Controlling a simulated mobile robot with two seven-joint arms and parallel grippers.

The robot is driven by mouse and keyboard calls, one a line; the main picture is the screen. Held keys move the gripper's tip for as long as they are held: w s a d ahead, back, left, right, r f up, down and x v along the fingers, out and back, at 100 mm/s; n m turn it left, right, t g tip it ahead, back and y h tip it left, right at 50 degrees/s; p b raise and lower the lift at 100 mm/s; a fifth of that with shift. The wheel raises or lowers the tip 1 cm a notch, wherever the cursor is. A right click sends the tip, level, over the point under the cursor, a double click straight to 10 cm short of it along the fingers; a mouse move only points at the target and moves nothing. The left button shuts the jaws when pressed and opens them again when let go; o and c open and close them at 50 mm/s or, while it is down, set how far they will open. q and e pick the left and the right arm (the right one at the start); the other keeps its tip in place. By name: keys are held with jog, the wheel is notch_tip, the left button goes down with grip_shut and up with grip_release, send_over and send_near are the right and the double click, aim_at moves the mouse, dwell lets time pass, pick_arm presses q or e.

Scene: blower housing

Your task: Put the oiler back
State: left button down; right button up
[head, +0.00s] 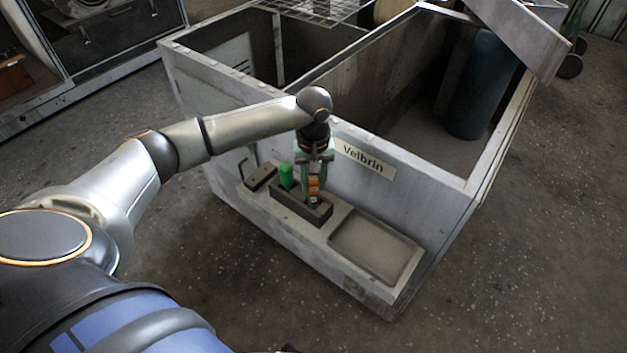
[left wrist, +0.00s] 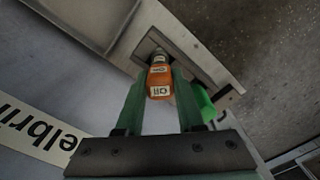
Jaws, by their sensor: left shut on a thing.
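The dark holder block (head: 289,207) stands on the housing's front ledge. The oiler's lower end is at the right part of this block; I cannot tell how deep it is inside. My right gripper is not in view.
A green cylinder (head: 286,176) stands in the holder's left part, close beside my fingers. A dark block with a handle (head: 261,178) is left of it. A shallow empty tray (head: 375,247) is on the right of the ledge. The housing wall with the Velbrin label (head: 363,159) rises behind.

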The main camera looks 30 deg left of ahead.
pick_arm(q)
grip_release()
dwell(0.8)
jog(key=shift+r, duration=0.15)
jog(key=shift+r+p, duration=2.6)
jog(key=shift+r, duration=1.25)
